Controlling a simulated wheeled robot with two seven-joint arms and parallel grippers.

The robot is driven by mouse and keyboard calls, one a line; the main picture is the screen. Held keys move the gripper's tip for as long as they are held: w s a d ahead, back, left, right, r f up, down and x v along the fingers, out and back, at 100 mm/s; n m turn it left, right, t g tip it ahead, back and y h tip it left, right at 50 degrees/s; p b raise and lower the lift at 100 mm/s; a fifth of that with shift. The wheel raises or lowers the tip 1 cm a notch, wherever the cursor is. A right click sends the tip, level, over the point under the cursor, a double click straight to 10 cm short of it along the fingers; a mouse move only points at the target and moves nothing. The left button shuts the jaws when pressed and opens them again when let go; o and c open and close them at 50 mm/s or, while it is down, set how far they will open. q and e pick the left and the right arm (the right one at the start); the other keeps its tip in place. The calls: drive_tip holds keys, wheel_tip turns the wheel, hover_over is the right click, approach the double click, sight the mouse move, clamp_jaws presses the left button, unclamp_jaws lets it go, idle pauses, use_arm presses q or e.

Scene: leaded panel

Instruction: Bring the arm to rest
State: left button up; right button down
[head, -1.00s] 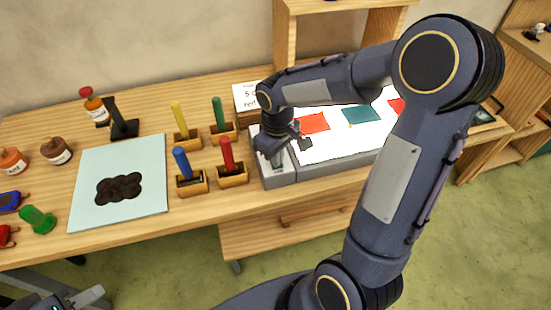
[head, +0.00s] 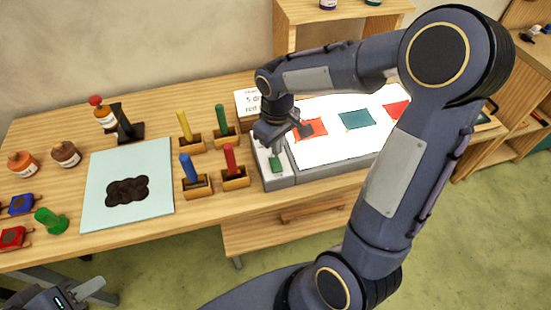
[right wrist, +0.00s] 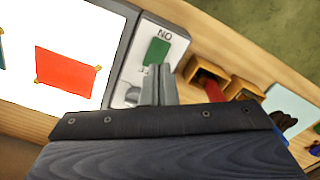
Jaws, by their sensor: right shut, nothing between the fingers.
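My right arm reaches across the head view, its gripper (head: 283,139) above the grey end strip of the light box. In the right wrist view the gripper's fingers (right wrist: 158,86) are together with nothing between them.
The lit panel (head: 325,148) carries red (head: 312,128) and teal (head: 357,118) pieces. Left of it stand several wooden holders with coloured handles (head: 229,157). A pale mat (head: 105,200) with a dark patch, bottles (head: 66,153) and a green stamp-like thing (head: 50,220) lie further left.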

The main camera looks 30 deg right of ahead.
drive_tip(key=shift+r, duration=0.1)
idle(0.4)
drive_tip(key=s+a+r+m+t+y, duration=0.2)
drive_tip(key=s+r, duration=0.2)
drive_tip(key=s, duration=0.4)
drive_tip(key=s+a+r+m+t+y, duration=0.1)
drive_tip(key=s+a+r+m+t, duration=0.1)
drive_tip(key=s, duration=0.7)
wheel_tip(320, 180, up, 2)
drive_tip(key=shift+m+t+y, duration=0.4)
drive_tip(key=shift+m+t, duration=0.1)
drive_tip(key=shift+t, duration=0.3)
